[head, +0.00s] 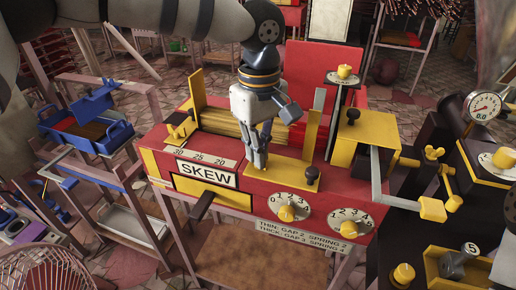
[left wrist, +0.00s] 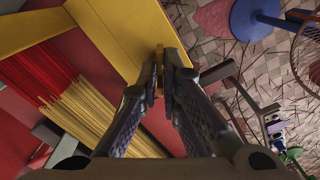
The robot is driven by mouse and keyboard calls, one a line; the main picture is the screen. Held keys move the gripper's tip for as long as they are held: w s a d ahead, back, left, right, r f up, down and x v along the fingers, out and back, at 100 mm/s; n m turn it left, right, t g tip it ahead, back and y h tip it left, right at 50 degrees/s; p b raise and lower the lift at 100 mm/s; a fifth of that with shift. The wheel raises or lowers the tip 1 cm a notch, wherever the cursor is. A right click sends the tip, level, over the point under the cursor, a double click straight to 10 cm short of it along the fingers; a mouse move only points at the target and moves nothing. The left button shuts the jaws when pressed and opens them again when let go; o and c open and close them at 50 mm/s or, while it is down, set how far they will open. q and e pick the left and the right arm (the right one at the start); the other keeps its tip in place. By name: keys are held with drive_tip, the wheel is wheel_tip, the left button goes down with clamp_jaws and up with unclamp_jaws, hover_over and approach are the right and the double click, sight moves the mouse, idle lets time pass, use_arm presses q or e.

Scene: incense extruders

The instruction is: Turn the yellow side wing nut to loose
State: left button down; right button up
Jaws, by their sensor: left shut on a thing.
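My left gripper (head: 259,160) points down at the yellow plate (head: 285,172) on top of the red SKEW machine (head: 255,196). In the left wrist view its fingers (left wrist: 166,62) are closed on a small yellow-brown tab (left wrist: 158,56), which looks like the wing nut at the edge of the yellow plate (left wrist: 105,30). The fingers hide most of it, so I cannot tell its angle. Other yellow wing-shaped knobs (head: 433,153) stand on the black machine at the right. My right gripper is not in view.
Yellow sticks (head: 222,122) lie in the machine's trough behind the gripper. A dark knob (head: 312,174) and two dials (head: 291,207) are close to the right. A yellow block with a lever (head: 365,140) stands farther right. A blue tray (head: 88,130) is at the left.

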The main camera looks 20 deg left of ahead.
use_arm(q)
drive_tip(key=c, duration=1.8)
unclamp_jaws()
drive_tip(key=shift+r, duration=0.1)
wheel_tip(320, 180, up, 12)
drive_tip(key=shift+f, duration=0.1)
